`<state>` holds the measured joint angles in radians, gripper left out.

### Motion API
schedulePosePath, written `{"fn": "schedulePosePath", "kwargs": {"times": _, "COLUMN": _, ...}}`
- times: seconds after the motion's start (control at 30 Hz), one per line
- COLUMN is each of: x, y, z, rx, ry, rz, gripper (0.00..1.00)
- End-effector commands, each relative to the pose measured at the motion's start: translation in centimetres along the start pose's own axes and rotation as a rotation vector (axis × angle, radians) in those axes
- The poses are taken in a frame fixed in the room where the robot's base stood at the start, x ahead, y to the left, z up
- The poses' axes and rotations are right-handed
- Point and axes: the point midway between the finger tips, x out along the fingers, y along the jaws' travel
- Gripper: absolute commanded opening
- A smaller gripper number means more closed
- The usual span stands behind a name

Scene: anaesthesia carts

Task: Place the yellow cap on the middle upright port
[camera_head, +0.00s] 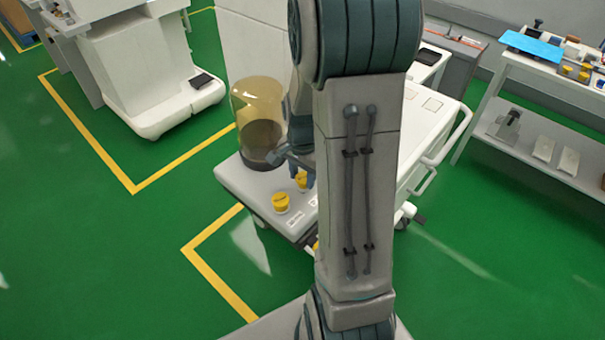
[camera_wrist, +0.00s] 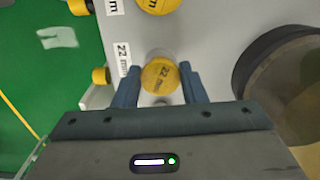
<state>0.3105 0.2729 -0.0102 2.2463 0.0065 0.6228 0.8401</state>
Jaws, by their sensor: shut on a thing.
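In the head view this yellow cap (camera_head: 302,181) shows just below my gripper (camera_head: 304,172). The port under the cap is mostly hidden, so I cannot tell whether the cap is seated on it or just above. A second yellow cap (camera_head: 281,202) stands nearer the cart's front corner; it also shows at the top of the wrist view (camera_wrist: 158,4).
An amber canister (camera_head: 257,110) with a dark base stands close beside my gripper on the cart top. More yellow caps (camera_wrist: 100,76) are on the cart's side. A shelf table (camera_head: 560,80) stands at right. My arm hides part of the cart.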

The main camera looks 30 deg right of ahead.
Motion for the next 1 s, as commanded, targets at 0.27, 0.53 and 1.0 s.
{"fn": "schedulePosePath", "kwargs": {"times": 0.27, "x": -0.1, "y": 0.0, "z": -0.1, "rx": 0.001, "ry": 0.002, "rz": -0.001, "gripper": 0.60}}
{"fn": "schedulePosePath", "kwargs": {"times": 0.53, "x": -0.9, "y": -0.1, "z": -0.1, "rx": 0.000, "ry": 0.003, "rz": -0.002, "gripper": 0.60}}
{"fn": "schedulePosePath", "kwargs": {"times": 1.0, "x": -9.9, "y": -0.1, "z": -0.1, "rx": 0.000, "ry": 0.004, "rz": -0.004, "gripper": 0.60}}
